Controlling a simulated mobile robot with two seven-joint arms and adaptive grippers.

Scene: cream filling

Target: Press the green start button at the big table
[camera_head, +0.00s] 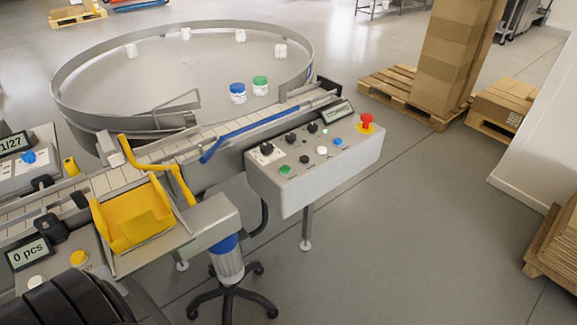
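The green button (285,169) is at the near left corner of the grey control box (318,188). The box stands in front of the big round table (84,106), beside the conveyor. The button looks unobstructed, and nothing touches it. A dark ribbed part at the bottom left looks like part of my own arm. No gripper fingers show in the head view, so neither gripper can be seen.
The box also carries a red stop button (367,120), a blue button (337,142), a white button (322,151), several black knobs and a small display (337,113). Floor right of the box is clear.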

